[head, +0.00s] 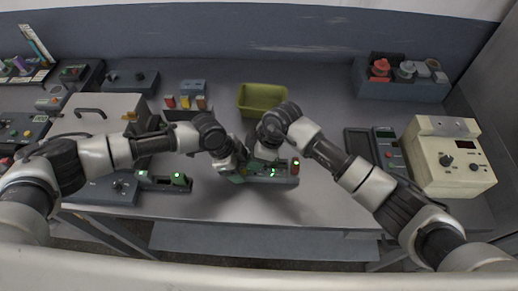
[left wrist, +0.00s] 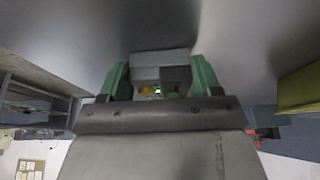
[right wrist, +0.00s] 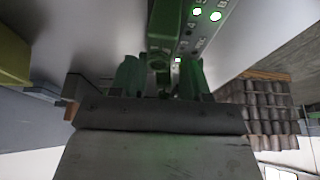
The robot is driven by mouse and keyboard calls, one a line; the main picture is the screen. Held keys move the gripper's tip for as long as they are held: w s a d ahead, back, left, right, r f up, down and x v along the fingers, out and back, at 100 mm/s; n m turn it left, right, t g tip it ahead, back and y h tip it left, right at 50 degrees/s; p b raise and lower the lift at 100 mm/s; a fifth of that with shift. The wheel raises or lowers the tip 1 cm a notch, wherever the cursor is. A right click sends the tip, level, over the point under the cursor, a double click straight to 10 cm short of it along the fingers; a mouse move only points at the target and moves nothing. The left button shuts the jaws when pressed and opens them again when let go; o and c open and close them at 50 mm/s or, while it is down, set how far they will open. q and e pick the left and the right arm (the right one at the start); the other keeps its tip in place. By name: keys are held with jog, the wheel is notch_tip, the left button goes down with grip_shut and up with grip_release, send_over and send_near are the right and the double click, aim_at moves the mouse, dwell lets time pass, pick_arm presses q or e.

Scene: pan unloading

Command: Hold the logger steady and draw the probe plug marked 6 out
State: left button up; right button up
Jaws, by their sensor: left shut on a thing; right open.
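The logger (head: 284,180) is a grey box with lit green lamps on the bench near its front edge. My left gripper (head: 238,177) is shut on its left end; in the left wrist view the grey end of the logger (left wrist: 160,60) sits between the green fingers. My right gripper (right wrist: 159,78) is open over the logger. In the right wrist view its green fingers stand either side of a dark round plug (right wrist: 158,60) beside the logger's lit face (right wrist: 197,30). I cannot read the mark 6 on it. In the head view my wrists hide most of the plugs.
A yellow-green bin (head: 262,96) stands behind the logger. A smaller device with a green lamp (head: 165,181) lies to the left. A cream instrument (head: 448,157) and a dark meter (head: 388,150) are at the right. The bench between logger and meter is clear.

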jog(key=shift+c, duration=0.3)
grip_shut()
jog(key=c, duration=0.7)
grip_release()
jog(key=shift+c, duration=0.2)
grip_shut()
jog(key=shift+r, duration=0.65)
